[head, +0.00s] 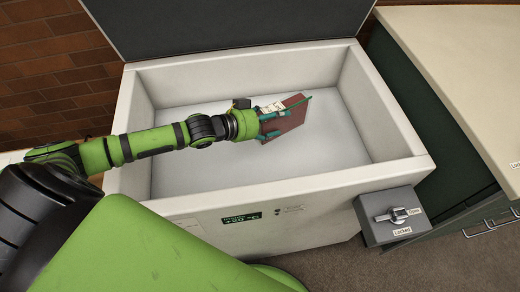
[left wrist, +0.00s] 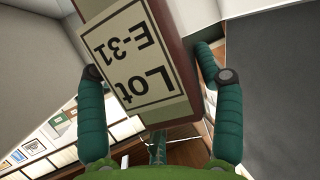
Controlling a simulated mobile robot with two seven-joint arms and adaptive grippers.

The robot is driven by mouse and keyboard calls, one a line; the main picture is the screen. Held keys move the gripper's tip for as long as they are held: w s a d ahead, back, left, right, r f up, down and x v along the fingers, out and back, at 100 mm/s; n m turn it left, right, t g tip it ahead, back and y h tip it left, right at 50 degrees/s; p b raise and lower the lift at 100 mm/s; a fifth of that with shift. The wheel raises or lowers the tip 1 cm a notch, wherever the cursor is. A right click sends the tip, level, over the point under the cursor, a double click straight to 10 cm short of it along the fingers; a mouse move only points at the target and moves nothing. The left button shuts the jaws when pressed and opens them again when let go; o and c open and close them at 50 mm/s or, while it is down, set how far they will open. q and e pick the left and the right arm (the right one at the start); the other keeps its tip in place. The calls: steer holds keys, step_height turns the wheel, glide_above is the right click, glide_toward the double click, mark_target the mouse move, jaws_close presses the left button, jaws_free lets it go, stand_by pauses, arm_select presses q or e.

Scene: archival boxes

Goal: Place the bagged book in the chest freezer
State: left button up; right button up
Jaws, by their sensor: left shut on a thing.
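The bagged book (head: 292,120) is a flat reddish-brown slab held tilted over the chest freezer's interior. My left gripper (head: 284,116) is shut on it, with teal fingers on either side. In the left wrist view the book (left wrist: 178,106) carries a pale label reading "Lot E-31", upside down, between the fingers. I cannot make out the bag itself. The chest freezer (head: 290,190) is white, with its dark lid (head: 215,25) raised at the back. Its pale interior looks empty below the book. I cannot tell the book's height above the floor. My right gripper is not in view.
A dark green cabinet with a cream top (head: 450,45) stands to the right. A brick wall (head: 50,70) is behind on the left.

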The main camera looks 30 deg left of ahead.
mark_target(272, 140)
arm_select(q)
step_height(272, 140, down, 5)
steer(key=shift+w+f, duration=0.1)
steer(key=shift+w, duration=0.05)
steer(key=shift+f+b, duration=0.55)
steer(key=shift+f, duration=1.85)
steer(key=shift+f, duration=0.15)
steer(key=o, duration=1.7)
steer(key=shift+f, duration=0.1)
